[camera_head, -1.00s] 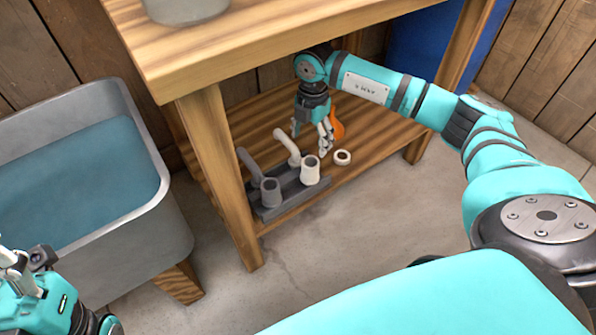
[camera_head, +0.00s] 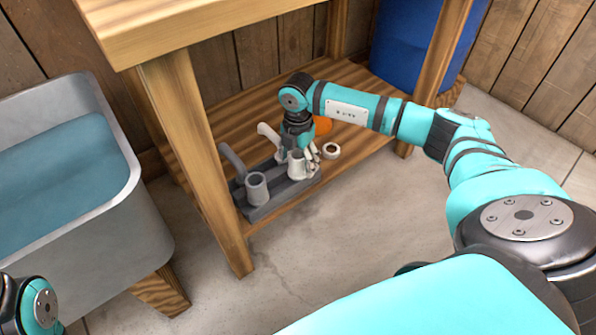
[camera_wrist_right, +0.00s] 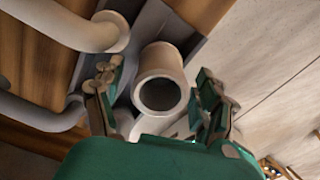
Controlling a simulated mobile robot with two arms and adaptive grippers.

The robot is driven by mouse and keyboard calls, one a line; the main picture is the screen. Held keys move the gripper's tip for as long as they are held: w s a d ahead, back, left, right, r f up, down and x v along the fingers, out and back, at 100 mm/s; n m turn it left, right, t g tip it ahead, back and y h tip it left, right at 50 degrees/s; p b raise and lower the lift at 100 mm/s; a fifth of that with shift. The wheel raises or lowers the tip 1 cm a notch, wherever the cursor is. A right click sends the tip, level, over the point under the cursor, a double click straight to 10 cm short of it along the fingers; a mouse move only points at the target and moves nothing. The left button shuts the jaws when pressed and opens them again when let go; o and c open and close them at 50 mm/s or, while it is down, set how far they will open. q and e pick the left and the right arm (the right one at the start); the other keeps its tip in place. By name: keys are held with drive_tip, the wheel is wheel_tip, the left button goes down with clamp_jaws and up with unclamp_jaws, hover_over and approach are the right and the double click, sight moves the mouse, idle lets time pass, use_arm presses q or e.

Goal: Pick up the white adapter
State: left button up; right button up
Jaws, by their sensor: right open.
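The white adapter (camera_head: 296,168), a short cup-like tube, stands upright in the grey holder (camera_head: 262,212) on the low wooden shelf. In the right wrist view the adapter (camera_wrist_right: 161,62) shows its round open mouth between the two fingers of my right gripper (camera_wrist_right: 157,85). The fingers are spread, one on each side, and I see no clear grip on it. In the head view my right gripper (camera_head: 309,158) is down at the adapter and partly overlaps it. Only a piece of my left arm shows at the lower left; its gripper is out of view.
A grey adapter (camera_head: 257,187) stands left of the white one. A grey bent pipe (camera_head: 232,160) and a white bent pipe (camera_head: 268,133) are behind. A white ring (camera_head: 331,151) and an orange thing (camera_head: 322,125) lie on the shelf. Table legs (camera_head: 192,150) and a water basin (camera_head: 150,225) flank the left.

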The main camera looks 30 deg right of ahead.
drive_tip(key=shift+c, duration=0.3)
drive_tip(key=c, duration=1.2)
drive_tip(key=shift+c, duration=0.2)
drive_tip(key=shift+r, duration=0.1)
